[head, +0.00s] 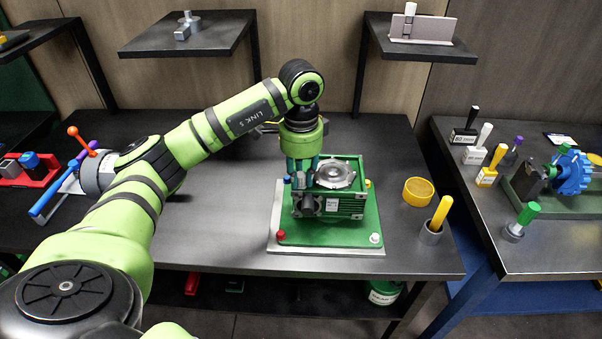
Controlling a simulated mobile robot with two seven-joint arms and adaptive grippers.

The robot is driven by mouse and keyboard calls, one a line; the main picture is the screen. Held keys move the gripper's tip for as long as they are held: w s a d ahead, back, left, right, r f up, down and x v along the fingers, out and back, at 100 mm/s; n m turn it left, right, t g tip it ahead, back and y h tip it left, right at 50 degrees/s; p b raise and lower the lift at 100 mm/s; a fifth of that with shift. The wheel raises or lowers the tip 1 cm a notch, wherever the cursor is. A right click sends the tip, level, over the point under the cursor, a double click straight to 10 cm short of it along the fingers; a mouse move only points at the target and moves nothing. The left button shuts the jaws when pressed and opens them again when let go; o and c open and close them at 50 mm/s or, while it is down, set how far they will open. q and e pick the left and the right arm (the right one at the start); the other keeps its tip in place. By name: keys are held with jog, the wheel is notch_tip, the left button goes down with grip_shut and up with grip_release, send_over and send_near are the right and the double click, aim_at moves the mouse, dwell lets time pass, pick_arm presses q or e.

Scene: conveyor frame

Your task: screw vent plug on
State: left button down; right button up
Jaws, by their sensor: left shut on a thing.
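A green finned gearbox housing (342,203) with a round silver cover (335,174) on top stands on a green and grey base plate (327,248) in the middle of the table. My left gripper (300,182) points down from above at the housing's left top side. Its teal fingers are shut on a small part, which I take to be the vent plug; the fingers and the housing's clutter hide most of it. I cannot tell whether it touches the housing. My right gripper is not in view.
A yellow ring (418,191) and a yellow-handled tool in a grey holder (433,228) stand right of the base plate. A red knob (281,235) and a white knob (375,239) sit on the plate's front corners.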

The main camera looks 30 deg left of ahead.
pick_arm(q)
jog(key=c, duration=1.2)
grip_release()
jog(key=shift+w, duration=0.1)
